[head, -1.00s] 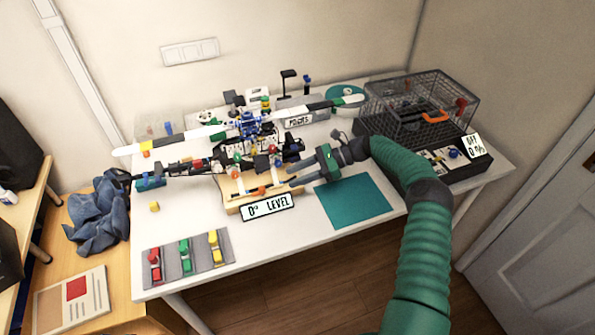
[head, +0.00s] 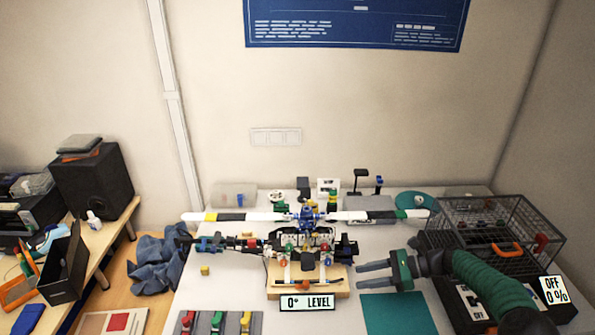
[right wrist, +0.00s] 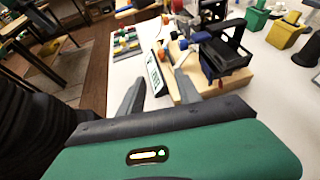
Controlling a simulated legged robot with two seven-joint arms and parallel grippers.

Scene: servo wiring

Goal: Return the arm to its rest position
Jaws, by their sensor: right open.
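My right arm comes in from the lower right in the head view. Its gripper (head: 374,274) is open and empty, just right of the helicopter rig above the white table. In the right wrist view the two dark fingers (right wrist: 160,92) stand apart with nothing between them. The model helicopter rig (head: 306,240) stands on a wooden base (head: 339,289) with a sign (head: 306,303) reading "0° LEVEL" in front. The base also shows beyond the fingers in the right wrist view (right wrist: 237,79). My left gripper is not in view.
A wire cage (head: 505,222) stands at the right, by a box with a sign (head: 554,289) reading "OFF 0 %". A teal mat (head: 398,314) lies bare below the gripper. A grey tray (head: 203,324) with coloured connectors sits front left. Blue cloth (head: 158,262) lies left of the table.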

